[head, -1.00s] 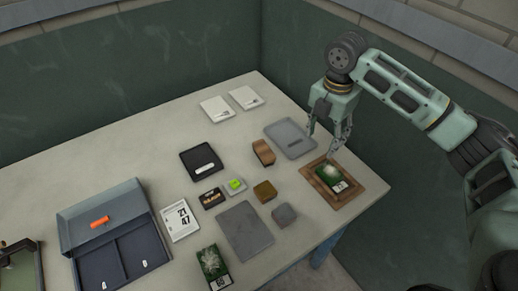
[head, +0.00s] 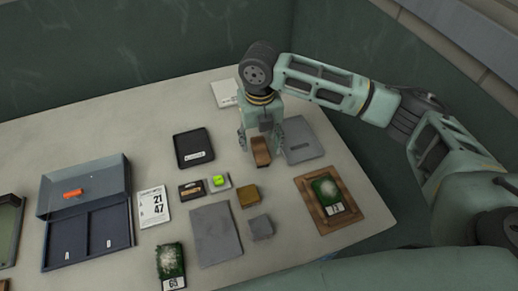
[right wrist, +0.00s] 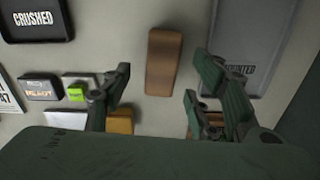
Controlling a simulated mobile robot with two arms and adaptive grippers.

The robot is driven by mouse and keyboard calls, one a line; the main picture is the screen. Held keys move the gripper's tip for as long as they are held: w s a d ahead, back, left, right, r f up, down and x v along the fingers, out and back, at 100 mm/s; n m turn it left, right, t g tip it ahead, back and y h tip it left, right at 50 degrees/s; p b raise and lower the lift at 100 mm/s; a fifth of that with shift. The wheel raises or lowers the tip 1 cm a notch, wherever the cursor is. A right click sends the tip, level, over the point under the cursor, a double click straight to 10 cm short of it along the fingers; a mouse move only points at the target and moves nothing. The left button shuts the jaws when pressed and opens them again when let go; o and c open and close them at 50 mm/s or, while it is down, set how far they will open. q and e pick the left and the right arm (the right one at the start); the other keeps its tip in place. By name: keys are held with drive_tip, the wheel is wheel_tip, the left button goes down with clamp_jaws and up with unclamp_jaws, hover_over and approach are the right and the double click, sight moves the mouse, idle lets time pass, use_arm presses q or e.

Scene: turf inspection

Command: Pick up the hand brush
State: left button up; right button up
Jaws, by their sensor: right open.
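The hand brush looks to be the brown wooden block (head: 262,158) just left of the grey tray, partly hidden by my right gripper in the head view. In the right wrist view the brush (right wrist: 163,62) stands out as a long brown back, lying lengthwise up the picture, bristles not visible. My right gripper (head: 261,138) is open and empty above the brush. In the right wrist view its fingers (right wrist: 160,82) spread to either side of the brush's near end, with no contact visible. My left gripper is not in view.
A grey tray (head: 299,153) lies right of the brush, a black tray (head: 193,160) left. A mustard block (head: 247,201), grey block (head: 261,227) and dark labelled box (head: 191,191) lie nearer. A blue case (head: 125,177) is left.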

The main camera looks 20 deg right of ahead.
sight(260, 148)
drive_tip(key=f, duration=0.4)
drive_tip(key=shift+w+d+f+p, duration=0.1)
drive_tip(key=shift+d+p, duration=0.1)
drive_tip(key=shift+p, duration=0.2)
drive_tip(key=c, duration=0.8)
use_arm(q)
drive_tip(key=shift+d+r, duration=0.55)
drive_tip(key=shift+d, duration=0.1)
use_arm(e)
drive_tip(key=c, duration=0.5)
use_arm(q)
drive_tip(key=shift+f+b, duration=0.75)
use_arm(e)
wheel_tip(260, 148, up, 10)
drive_tip(key=shift+r, duration=0.1)
